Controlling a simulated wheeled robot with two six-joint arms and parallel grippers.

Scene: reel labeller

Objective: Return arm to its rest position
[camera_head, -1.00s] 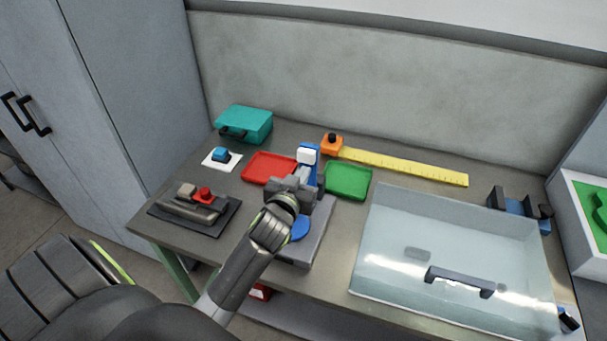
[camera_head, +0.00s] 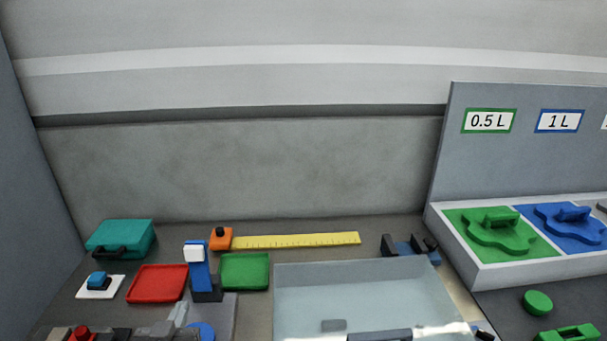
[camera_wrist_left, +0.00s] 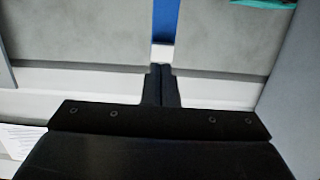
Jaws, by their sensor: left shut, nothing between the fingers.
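My left gripper (camera_wrist_left: 161,70) shows in the left wrist view with its two dark fingers together and nothing between them. A blue post (camera_wrist_left: 165,18) with a white block (camera_wrist_left: 161,52) appears just beyond the fingertips in that view; I cannot tell the gap. Grey and dark parts at the lower left edge are cut off, so I cannot make out the gripper clearly there. My right gripper is in neither view.
A red tray (camera_head: 157,284) and a green tray (camera_head: 244,271) flank the post. A teal case (camera_head: 122,237), a yellow ruler (camera_head: 300,240) and an orange block (camera_head: 221,239) lie behind.

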